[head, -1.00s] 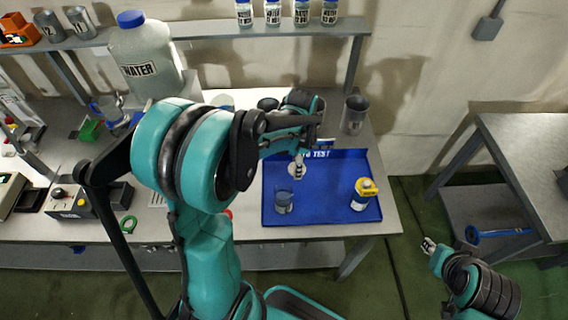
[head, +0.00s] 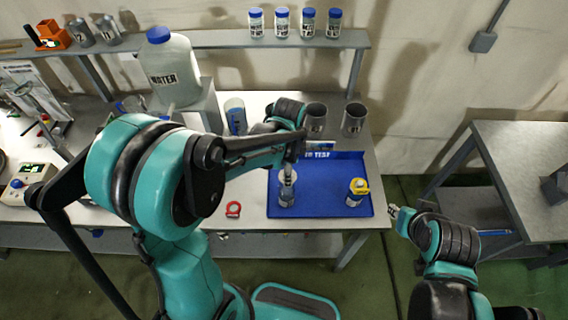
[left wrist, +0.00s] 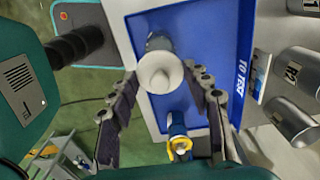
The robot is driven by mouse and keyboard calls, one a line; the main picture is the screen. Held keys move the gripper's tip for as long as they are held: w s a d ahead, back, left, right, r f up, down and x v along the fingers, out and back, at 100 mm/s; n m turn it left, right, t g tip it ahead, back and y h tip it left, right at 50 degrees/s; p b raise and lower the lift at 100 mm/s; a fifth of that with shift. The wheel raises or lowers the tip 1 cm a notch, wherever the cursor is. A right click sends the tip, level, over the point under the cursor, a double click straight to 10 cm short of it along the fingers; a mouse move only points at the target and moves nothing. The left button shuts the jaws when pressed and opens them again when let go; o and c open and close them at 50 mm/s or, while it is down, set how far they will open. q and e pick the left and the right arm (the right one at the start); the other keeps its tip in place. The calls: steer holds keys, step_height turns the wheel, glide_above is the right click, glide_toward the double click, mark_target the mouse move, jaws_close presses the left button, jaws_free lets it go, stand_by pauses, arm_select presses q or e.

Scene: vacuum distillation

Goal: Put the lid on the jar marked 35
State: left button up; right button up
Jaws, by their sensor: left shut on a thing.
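A clear glass jar (head: 286,197) stands on the left part of the blue tray (head: 325,208); its marking is not readable. My left gripper (head: 288,165) is right above the jar, pointing down. In the left wrist view, a pale round lid-like piece (left wrist: 160,72) is between the fingers of the left gripper (left wrist: 162,80), which is shut on it. It overlaps the jar (left wrist: 158,42) below, and I cannot tell whether they touch. My right gripper (head: 394,212) hangs right of the tray, away from the jar; its fingers are too small to judge.
Metal cups (head: 354,120) stand behind the tray. A red ring (head: 233,209) lies left of it. A large water jug (head: 170,70) stands further back left.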

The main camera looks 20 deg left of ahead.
arm_select(q)
steer(key=shift+a, duration=0.1)
steer(key=shift+f, duration=0.3)
step_height(320, 180, down, 4)
steer(key=b, duration=0.3)
steer(key=shift+r, duration=0.15)
steer(key=shift+f+b, duration=0.8)
steer(key=shift+b, duration=0.05)
stand_by(0.3)
steer(key=shift+f+b, duration=0.5)
steer(key=shift+b, duration=0.2)
stand_by(0.8)
stand_by(0.4)
steer(key=o, duration=1.5)
